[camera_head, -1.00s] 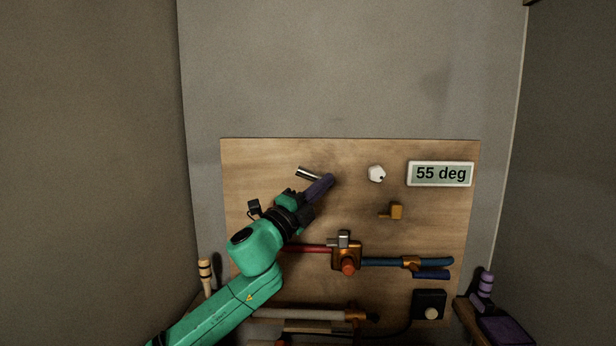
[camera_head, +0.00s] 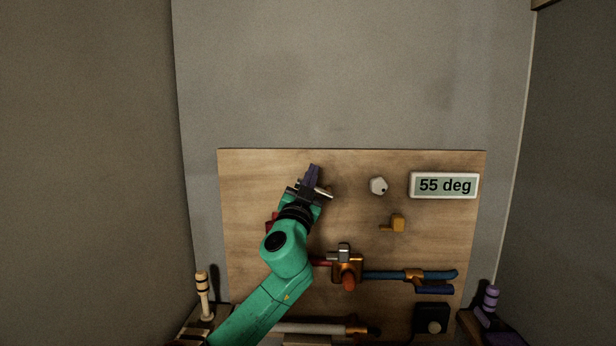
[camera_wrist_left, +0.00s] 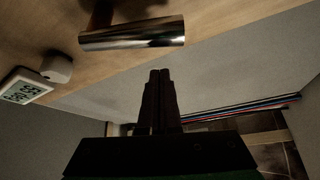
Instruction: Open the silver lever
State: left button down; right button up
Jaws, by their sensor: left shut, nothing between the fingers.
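The silver lever (camera_head: 325,193) is on the upper middle of the wooden board; in the head view my gripper covers most of it and its right end shows. In the left wrist view the shiny lever (camera_wrist_left: 132,34) lies crosswise at the top, its mount behind it. My left gripper (camera_head: 313,169) has dark purple fingers, shut and empty, pointing up across the lever. In the left wrist view the closed fingertips (camera_wrist_left: 159,74) are just below the lever, with a small gap in the picture; I cannot tell whether they touch. My right gripper is not in view.
The wall above the board is clear.

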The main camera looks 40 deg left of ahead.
pick_arm(q)
jog(key=shift+s+a+f, duration=0.1)
jog(key=shift+a+f, duration=0.2)
jog(key=shift+f, duration=0.35)
jog(key=shift+s+a+f, duration=0.1)
jog(key=shift+a+f, duration=0.15)
jog(key=shift+f, duration=0.35)
jog(key=n+g+y+b, duration=0.1)
jog(key=n+y+b, duration=0.1)
jog(key=n+b, duration=0.1)
jog(key=f+n+g+y+b, duration=0.1)
jog(key=n+b, duration=0.2)
jog(key=b, duration=0.1)
jog(key=f+n+g+y+b, duration=0.1)
jog(key=n+y+b, duration=0.1)
jog(key=b, duration=0.2)
jog(key=shift+s+a+f+n+y, duration=0.2)
jog(key=shift+s+a+n+y, duration=0.1)
jog(key=shift+s+a+n, duration=0.1)
jog(key=shift+r, duration=0.1)
